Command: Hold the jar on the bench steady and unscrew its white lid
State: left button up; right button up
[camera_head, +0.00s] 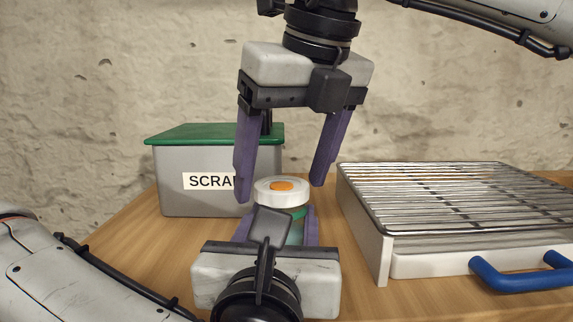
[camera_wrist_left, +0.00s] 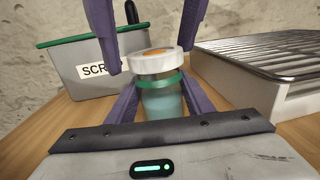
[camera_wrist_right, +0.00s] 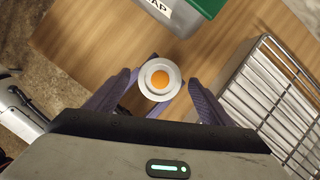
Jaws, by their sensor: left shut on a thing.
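The jar (camera_wrist_left: 160,97) stands upright on the wooden bench, with teal contents and a green band below its rim. Its white lid (camera_head: 282,190) sits on top and has an orange spot in the middle. My left gripper (camera_head: 280,228) is shut on the jar's body from the front, one purple finger on each side. In the left wrist view the fingers press the jar below the green band. My right gripper (camera_head: 280,192) points down from above, open and empty. Its purple fingers are apart on either side of the lid, with their tips a little above or around its height.
A grey bin (camera_head: 171,185) with a green lid and a scrap label stands behind to the left. A wire rack on a white tray (camera_head: 428,264) with blue handles (camera_head: 510,280) stands close on the right. Bare bench (camera_head: 138,240) lies to the left.

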jog(key=c, duration=1.2)
jog(key=n, duration=0.2)
jog(key=n+g+y, duration=0.1)
jog(key=n, duration=0.1)
jog(key=shift+w+d+n, duration=0.1)
jog(key=shift+d+n, duration=0.05)
jog(key=shift+n, duration=0.15)
jog(key=shift+w+n+g+y, duration=0.1)
jog(key=shift+n+g+y, duration=0.45)
jog(key=shift+n, duration=0.55)
jog(key=shift+d+n+g, duration=0.1)
jog(key=shift+n+g, duration=0.35)
jog(key=shift+n, duration=0.75)
jog(key=n, duration=0.1)
jog(key=n+g, duration=0.1)
jog(key=n, duration=0.2)
jog(key=shift+w+n+g, duration=0.25)
jog(key=shift+n+g, duration=0.05)
